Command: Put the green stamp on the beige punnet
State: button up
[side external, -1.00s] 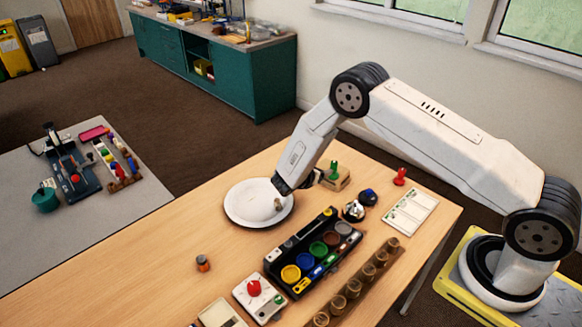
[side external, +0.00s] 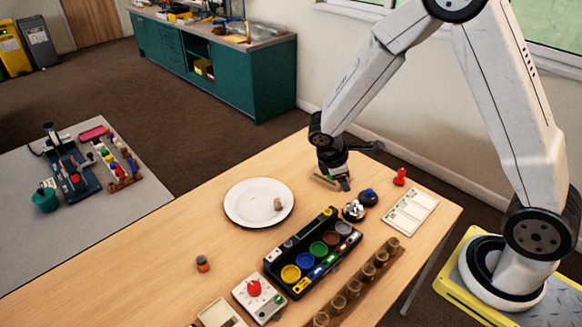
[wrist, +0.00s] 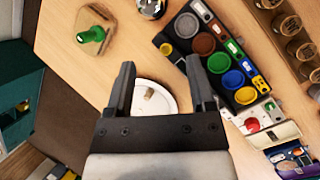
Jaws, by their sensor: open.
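The green stamp (wrist: 90,35) shows at the upper left of the wrist view, where it appears to stand on the beige punnet (wrist: 100,13). In the side view a strip of the punnet (side external: 324,181) shows below my gripper (side external: 342,174), and the stamp is hidden behind my gripper. In the wrist view my gripper (wrist: 160,80) is open, with nothing held between its fingers. The stamp lies outside the fingers, to their upper left. How high the fingers are above the punnet is hard to tell.
A white plate (side external: 245,203) with a small tan piece (side external: 278,204) on it stands left of my gripper. A black paint tray (side external: 313,250), a dark blue-topped item (side external: 368,197) and a red stamp-like piece (side external: 400,177) are nearby. The table's left part is mostly clear.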

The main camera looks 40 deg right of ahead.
jog(key=s+a+r+m+t+y, duration=0.3)
jog(key=s+a+r+m+y, duration=0.2)
jog(key=s+m, duration=0.4)
jog(key=shift+a+r+t, duration=0.3)
jog(key=shift+a+r, duration=0.35)
jog(key=shift+r, duration=0.2)
